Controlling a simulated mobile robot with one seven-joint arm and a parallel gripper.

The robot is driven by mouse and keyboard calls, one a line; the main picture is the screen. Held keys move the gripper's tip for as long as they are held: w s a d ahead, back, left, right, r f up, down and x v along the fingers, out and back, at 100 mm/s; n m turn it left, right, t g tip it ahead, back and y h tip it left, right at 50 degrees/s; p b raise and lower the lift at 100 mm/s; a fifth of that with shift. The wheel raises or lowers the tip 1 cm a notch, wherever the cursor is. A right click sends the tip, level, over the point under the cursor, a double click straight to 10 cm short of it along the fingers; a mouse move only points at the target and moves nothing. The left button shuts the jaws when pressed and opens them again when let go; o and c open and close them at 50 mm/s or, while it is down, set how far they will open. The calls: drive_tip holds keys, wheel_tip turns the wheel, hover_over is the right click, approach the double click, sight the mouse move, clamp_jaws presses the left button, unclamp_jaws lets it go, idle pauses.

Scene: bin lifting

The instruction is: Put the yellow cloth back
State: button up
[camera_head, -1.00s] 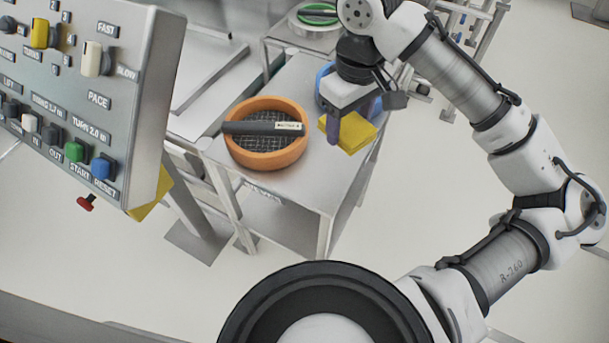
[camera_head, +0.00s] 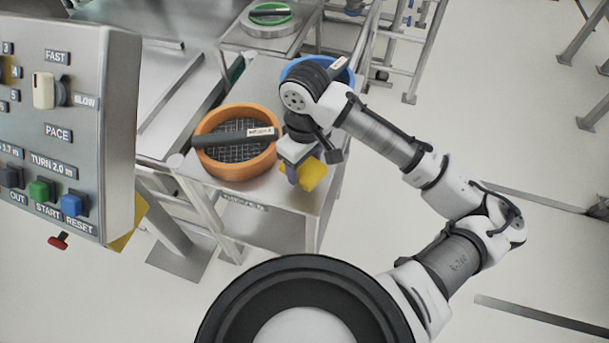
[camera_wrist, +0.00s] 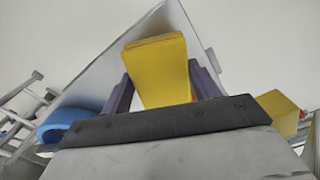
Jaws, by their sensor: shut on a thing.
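The yellow cloth (camera_head: 313,175) is a folded, block-like pad near the front right corner of the metal bench (camera_head: 281,192). My gripper (camera_head: 303,176) is shut on it. In the wrist view the cloth (camera_wrist: 155,70) sits between the two purple fingers of my gripper (camera_wrist: 165,88), sticking out past them. My wrist hides part of the cloth in the head view. I cannot tell whether the cloth touches the bench top or hangs just above it.
An orange-rimmed sieve (camera_head: 236,168) with a black bar across it stands just left of my gripper. A blue round container (camera_head: 341,74) stands behind my wrist. A control panel (camera_head: 70,120) fills the left.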

sight(305, 178)
drive_tip(key=shift+f, duration=2.9)
drive_tip(key=shift+f, duration=0.15)
drive_tip(key=o, duration=0.9)
drive_tip(key=shift+o, duration=0.2)
wheel_tip(305, 178, up, 12)
drive_tip(key=shift+r+b, duration=0.2)
drive_tip(key=shift+b, duration=0.25)
